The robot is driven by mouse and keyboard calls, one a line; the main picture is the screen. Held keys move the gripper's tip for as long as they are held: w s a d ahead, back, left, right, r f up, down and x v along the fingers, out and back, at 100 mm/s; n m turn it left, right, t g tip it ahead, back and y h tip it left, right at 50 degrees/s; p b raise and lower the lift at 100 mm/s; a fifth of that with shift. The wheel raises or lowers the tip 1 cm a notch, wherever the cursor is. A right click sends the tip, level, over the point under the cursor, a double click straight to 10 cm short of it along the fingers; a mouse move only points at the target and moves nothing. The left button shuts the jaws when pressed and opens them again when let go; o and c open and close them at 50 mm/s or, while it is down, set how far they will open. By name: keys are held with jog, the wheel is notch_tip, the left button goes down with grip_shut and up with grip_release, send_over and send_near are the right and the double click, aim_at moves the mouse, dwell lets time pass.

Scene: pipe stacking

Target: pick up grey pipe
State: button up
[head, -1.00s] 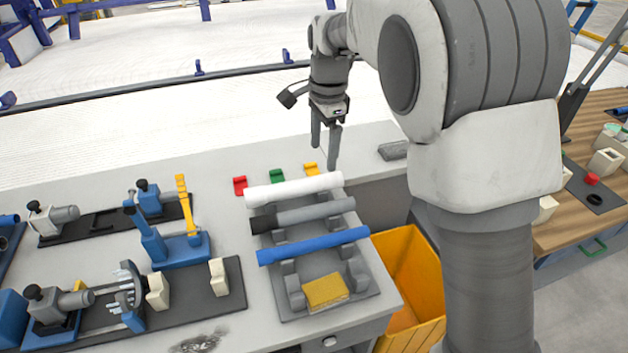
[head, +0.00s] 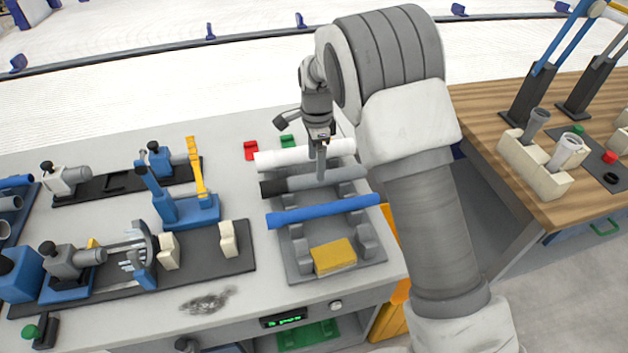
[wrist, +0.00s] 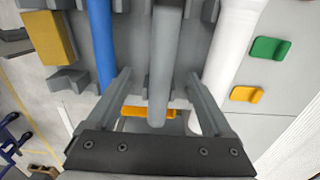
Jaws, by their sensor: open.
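The grey pipe (head: 345,176), with a dark left end, lies across a grey rack (head: 297,268) between a white pipe (head: 290,158) and a blue pipe (head: 325,210). My gripper (head: 321,175) points down over the middle of the grey pipe in the head view. In the wrist view my gripper (wrist: 160,74) is open, one finger on each side of the grey pipe (wrist: 163,60). The blue pipe (wrist: 99,45) is left of the fingers and the white pipe (wrist: 230,50) right. I cannot tell whether the fingers touch the grey pipe.
A yellow sponge-like block (head: 333,255) sits at the rack's front. Red (head: 251,150) and green (head: 288,142) holders stand behind the white pipe. Blue and grey fixtures (head: 185,205) fill the bench's left. A wooden table (head: 485,115) stands right, across a gap.

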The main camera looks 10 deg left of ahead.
aim_at(315, 175)
jog(key=shift+w+a+f, duration=0.1)
jog(key=shift+f, duration=1.35)
jog(key=shift+a+f, duration=0.1)
jog(key=shift+f, duration=1.35)
grip_shut()
